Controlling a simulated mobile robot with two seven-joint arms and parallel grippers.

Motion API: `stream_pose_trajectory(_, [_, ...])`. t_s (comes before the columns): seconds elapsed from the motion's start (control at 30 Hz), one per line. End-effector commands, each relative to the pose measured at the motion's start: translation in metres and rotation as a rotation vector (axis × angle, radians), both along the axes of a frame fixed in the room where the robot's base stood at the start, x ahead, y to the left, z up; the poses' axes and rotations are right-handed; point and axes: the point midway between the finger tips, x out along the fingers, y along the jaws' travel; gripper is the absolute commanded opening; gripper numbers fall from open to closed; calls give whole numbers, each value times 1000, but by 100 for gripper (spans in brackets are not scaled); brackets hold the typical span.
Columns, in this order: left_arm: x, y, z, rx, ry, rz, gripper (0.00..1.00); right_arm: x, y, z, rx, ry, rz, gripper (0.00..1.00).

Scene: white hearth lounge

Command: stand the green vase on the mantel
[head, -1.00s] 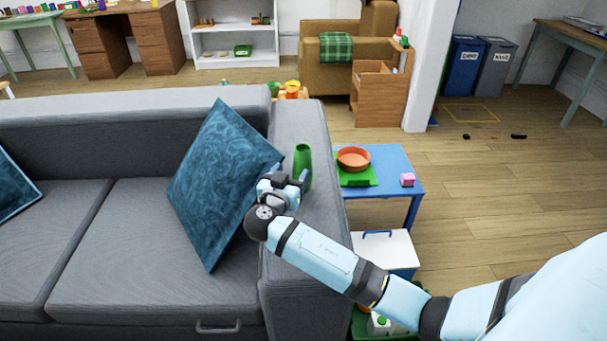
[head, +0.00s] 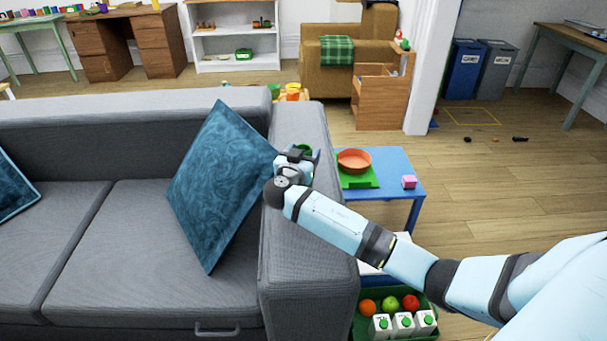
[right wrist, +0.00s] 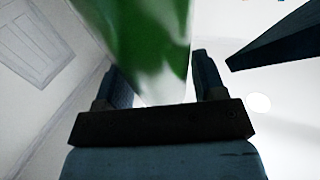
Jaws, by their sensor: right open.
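The green vase (head: 304,149) is at the sofa's right armrest, mostly hidden behind my right gripper (head: 303,157) in the head view. Only a bit of green shows above the gripper. In the right wrist view the vase (right wrist: 135,40) fills the upper middle, close in front of and between the two fingers of my right gripper (right wrist: 162,75). The fingers are apart; whether either touches the vase I cannot tell. My left gripper is not in view. No mantel shows in the head view.
A grey sofa (head: 105,240) with a blue cushion (head: 220,185) lies left of the gripper. A blue table (head: 398,162) with an orange bowl (head: 354,158) and pink block (head: 409,182) stands right of the armrest. A green crate (head: 362,325) holds fruit and cartons. Floor at right is mostly clear.

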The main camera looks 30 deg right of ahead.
Motion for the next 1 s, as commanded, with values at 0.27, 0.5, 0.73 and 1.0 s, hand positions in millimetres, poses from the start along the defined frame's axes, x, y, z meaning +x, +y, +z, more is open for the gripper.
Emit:
stream_pose_trajectory(0.27, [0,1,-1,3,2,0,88,0,0,0,0,0,0,6])
stream_pose_trajectory(0.5, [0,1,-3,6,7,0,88,0,0,1,0,-1,0,0])
stream_pose_trajectory(0.73, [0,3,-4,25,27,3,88,0,1,27,2,-5,1,0])
stream_pose_trajectory(1.0, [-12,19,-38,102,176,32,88,0,1,102,3,-8,0,0])
